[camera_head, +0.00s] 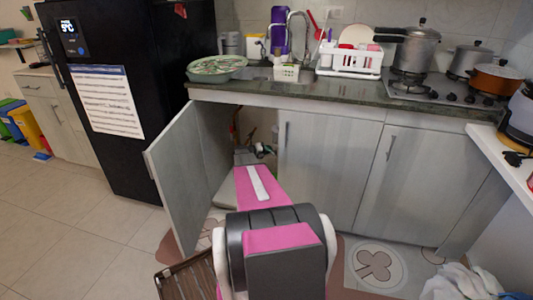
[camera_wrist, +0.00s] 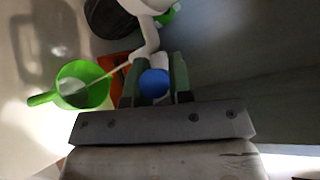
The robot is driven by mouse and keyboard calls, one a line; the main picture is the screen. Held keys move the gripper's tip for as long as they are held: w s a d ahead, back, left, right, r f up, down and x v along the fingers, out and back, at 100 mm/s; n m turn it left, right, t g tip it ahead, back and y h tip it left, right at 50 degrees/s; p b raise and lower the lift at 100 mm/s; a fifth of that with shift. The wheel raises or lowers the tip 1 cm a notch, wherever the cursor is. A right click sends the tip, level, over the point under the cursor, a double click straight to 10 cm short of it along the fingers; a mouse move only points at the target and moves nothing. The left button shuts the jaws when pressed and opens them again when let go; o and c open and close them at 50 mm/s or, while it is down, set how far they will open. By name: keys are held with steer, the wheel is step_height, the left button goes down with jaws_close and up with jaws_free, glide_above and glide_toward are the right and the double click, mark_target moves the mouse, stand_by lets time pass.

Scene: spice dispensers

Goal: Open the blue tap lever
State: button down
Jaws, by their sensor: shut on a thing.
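The blue tap lever (camera_wrist: 154,84) shows in the wrist view as a rounded blue piece between the two fingers of my gripper (camera_wrist: 154,78). The fingers are shut on it. A white pipe (camera_wrist: 147,38) comes down from the top of the wrist view to just behind the lever. The lever's lower part and how it joins the pipe are hidden. In the head view my arm reaches into the open cupboard under the sink, and the lever cannot be made out there.
The open cupboard door (camera_head: 184,172) stands to the left of my arm, and a closed door (camera_head: 327,165) is to the right. In the wrist view a green pot (camera_wrist: 83,86) lies left of the fingers, with an orange thing (camera_wrist: 114,66) between. A dark panel fills the right.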

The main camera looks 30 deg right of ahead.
steer(key=m+y, duration=0.1)
steer(key=s+r+m+t+y, duration=0.1)
steer(key=d+r+m+t+y, duration=0.1)
steer(key=shift+s+y, duration=0.25)
steer(key=shift+y, duration=0.05)
steer(key=shift+s+d+r+m+t+y, duration=0.1)
steer(key=shift+s+d+m+t+y, duration=0.3)
steer(key=shift+t+y, duration=0.3)
steer(key=shift+s+d+r+m+t+y, duration=0.1)
steer(key=shift+s+d+m+t+y, duration=0.1)
steer(key=shift+m+t+y, duration=0.45)
steer(key=shift+d, duration=0.1)
steer(key=c, duration=1)
jaws_free()
steer(key=shift+c, duration=0.2)
steer(key=v, duration=0.7)
steer(key=shift+r, duration=0.25)
steer(key=shift+s, duration=0.1)
